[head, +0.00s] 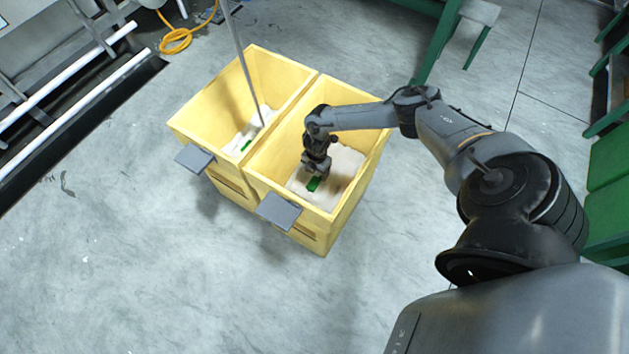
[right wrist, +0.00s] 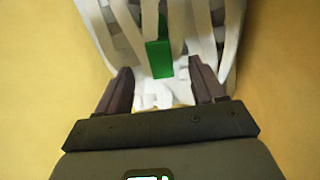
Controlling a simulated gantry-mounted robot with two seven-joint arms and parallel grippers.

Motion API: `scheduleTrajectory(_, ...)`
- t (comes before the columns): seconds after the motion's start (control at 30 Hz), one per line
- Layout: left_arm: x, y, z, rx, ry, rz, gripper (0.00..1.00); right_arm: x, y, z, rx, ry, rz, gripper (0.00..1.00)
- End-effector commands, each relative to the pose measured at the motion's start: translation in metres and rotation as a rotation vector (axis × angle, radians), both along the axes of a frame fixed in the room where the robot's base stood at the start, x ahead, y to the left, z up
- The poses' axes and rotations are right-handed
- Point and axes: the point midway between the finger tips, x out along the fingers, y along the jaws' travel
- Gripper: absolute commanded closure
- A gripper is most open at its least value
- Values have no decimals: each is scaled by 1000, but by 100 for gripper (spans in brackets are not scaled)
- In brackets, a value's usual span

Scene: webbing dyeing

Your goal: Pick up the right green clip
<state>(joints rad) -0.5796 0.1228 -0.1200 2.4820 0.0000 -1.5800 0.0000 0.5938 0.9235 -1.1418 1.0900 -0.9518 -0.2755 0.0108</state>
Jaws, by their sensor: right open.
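The right green clip (head: 314,184) lies on the pale webbing (head: 345,165) in the right yellow bin. In the right wrist view the green clip (right wrist: 159,58) stands out among pale webbing strands (right wrist: 205,40), ahead of the fingertips and roughly between them. My right gripper (head: 315,172) reaches down into the right bin, close above the clip. Another green clip (head: 246,145) lies on webbing in the left bin. My left gripper does not show.
The right yellow bin (head: 372,165) and the left yellow bin (head: 190,124) stand side by side. Their walls rise around the webbing. Grey plates (head: 279,211) stick out at their fronts. A thin pole (head: 243,55) slants into the left bin.

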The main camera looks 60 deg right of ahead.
Motion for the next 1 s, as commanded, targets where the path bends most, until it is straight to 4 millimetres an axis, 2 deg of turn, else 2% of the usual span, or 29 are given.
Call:
scheduleTrajectory(0.03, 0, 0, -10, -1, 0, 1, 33, 0, 0, -12, 0, 1, 0, 32)
scheduleTrajectory(0.1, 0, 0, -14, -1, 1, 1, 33, 0, 0, -20, -1, 1, 0, 32)
scheduleTrajectory(0.37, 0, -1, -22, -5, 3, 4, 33, 1, -1, -30, -1, 0, 1, 32)
scheduleTrajectory(0.73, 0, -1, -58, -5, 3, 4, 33, 2, -2, -71, 0, 1, 1, 32)
scheduleTrajectory(1.0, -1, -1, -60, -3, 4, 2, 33, 2, -3, -75, -1, 0, 1, 32)
